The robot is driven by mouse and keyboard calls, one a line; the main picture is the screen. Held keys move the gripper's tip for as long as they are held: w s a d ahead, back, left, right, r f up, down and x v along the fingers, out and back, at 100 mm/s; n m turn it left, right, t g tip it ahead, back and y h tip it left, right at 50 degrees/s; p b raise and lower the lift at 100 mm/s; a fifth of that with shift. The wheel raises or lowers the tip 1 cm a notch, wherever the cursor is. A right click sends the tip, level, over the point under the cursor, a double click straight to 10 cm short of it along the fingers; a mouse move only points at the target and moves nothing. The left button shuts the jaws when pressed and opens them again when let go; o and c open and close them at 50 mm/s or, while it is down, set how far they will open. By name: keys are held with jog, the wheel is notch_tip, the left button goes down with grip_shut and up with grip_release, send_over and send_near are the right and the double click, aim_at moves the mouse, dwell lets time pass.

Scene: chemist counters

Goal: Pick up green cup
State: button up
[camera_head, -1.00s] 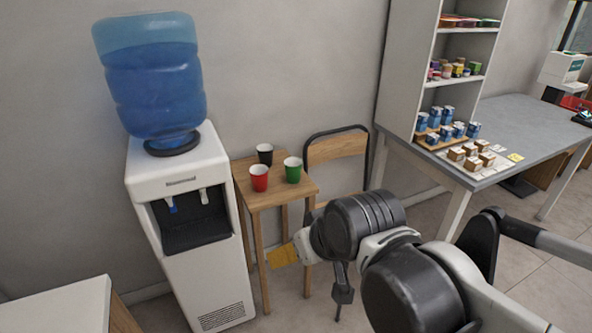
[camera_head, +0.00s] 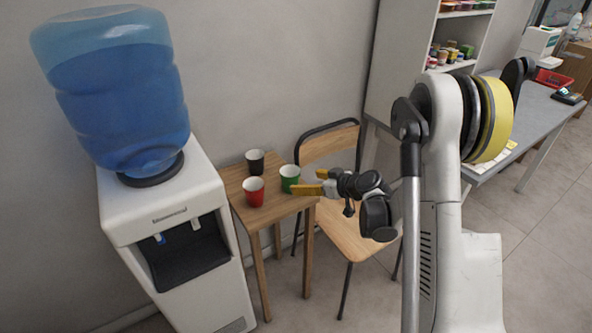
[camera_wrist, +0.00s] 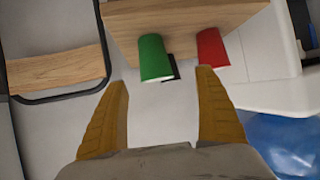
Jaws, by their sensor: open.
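The green cup (camera_head: 290,178) stands upright at the right side of the small wooden table (camera_head: 262,213). In the wrist view the green cup (camera_wrist: 154,58) shows ahead of the fingers, between them and a little left of centre. My gripper (camera_head: 312,181) is open and empty, just right of the green cup, at about the table's right edge. In the wrist view both yellow fingers of my gripper (camera_wrist: 163,85) are spread with nothing between them. Whether a finger touches the cup cannot be told.
A red cup (camera_head: 253,191) stands left of the green cup, and a black cup (camera_head: 255,161) stands behind. A water dispenser (camera_head: 170,225) is at the left. A chair (camera_head: 345,228) is close on the right. A grey counter (camera_head: 545,120) is farther right.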

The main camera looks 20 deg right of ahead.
aim_at(297, 182)
jog(key=shift+w+d+f+t, duration=0.15)
jog(key=shift+w+d+f, duration=0.2)
jog(key=shift+f, duration=0.1)
jog(key=shift+w+d+f+t, duration=0.15)
jog(key=shift+w+d+f, duration=0.15)
jog(key=shift+f, duration=0.15)
jog(key=shift+w+a+f, duration=0.1)
jog(key=shift+w+f, duration=0.1)
jog(key=shift+f, duration=0.05)
jog(key=b+x, duration=0.1)
jog(key=x, duration=0.3)
jog(key=shift+w+a+f+b, duration=0.2)
jog(key=shift+a+f+b, duration=0.05)
jog(key=shift+b, duration=0.15)
jog(key=b+x, duration=0.2)
jog(key=x, duration=0.3)
jog(key=shift+s+a+f+b, duration=0.1)
jog(key=shift+a+f+b, duration=0.15)
jog(key=shift+b, duration=0.15)
jog(key=c, duration=1)
